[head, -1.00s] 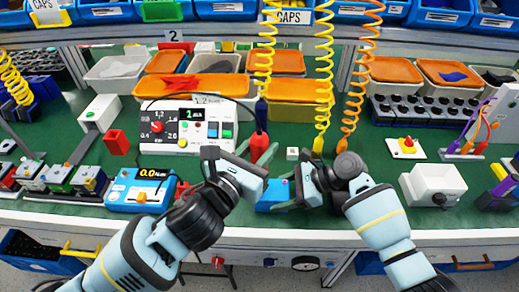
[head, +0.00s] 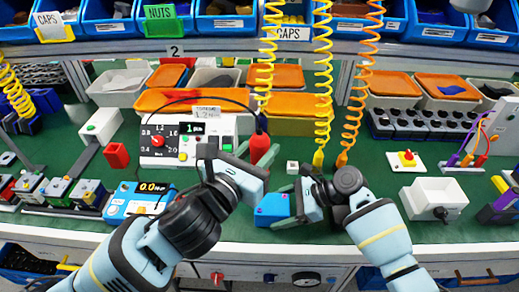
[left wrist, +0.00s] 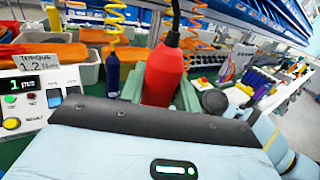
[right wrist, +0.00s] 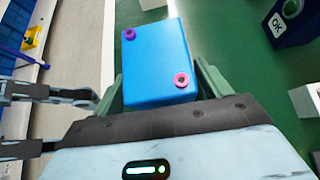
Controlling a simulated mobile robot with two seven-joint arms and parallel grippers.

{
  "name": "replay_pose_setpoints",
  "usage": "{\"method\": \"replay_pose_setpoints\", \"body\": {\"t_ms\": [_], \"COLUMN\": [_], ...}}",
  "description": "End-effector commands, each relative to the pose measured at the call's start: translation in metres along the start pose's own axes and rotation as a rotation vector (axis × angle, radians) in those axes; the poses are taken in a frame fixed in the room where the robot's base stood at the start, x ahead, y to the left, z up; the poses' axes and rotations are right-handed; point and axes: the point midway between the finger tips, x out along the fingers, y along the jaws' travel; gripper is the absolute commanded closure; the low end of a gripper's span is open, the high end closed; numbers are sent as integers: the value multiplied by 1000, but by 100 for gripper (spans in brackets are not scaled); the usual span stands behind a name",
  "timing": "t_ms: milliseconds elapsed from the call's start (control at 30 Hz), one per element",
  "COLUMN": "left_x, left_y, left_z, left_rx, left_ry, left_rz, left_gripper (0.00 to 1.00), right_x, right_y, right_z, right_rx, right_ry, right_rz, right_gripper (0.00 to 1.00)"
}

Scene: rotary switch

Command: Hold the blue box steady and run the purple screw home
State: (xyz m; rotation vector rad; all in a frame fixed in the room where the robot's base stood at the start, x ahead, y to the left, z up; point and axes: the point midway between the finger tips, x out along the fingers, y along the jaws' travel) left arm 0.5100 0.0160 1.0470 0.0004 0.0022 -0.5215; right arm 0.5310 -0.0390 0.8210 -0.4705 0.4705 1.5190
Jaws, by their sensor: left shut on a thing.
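The blue box (head: 272,208) lies on the green bench top. In the right wrist view the blue box (right wrist: 155,65) shows a purple ring-shaped screw (right wrist: 129,34) at one corner and a pink one (right wrist: 181,80) at the opposite corner. My right gripper (right wrist: 160,88) is open, with one finger on each side of the box and a small gap at the right finger. My left gripper (head: 256,158) is shut on a red driver (left wrist: 165,72) with a black cable, held upright behind the box and apart from it. The driver's tip is hidden.
A white torque controller (head: 185,142) and a blue meter (head: 135,200) stand to the left. A blue-bodied tool (left wrist: 112,76) hangs on a yellow coil beside the driver.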

Motion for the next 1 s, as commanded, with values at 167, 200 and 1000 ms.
{"method": "replay_pose_setpoints", "body": {"t_ms": [167,200,1000], "left_x": [0,0,0], "left_y": [0,0,0], "left_z": [2,2,2], "left_rx": [0,0,0], "left_ry": [-4,-4,-4], "left_rz": [0,0,0], "left_gripper": [100,100,100], "right_x": [0,0,-99], "right_y": [0,0,0], "right_z": [0,0,0], "right_rx": [0,0,-1], "right_ry": [0,0,1], "right_rz": [0,0,-1], "right_gripper": [11,11,11]}}
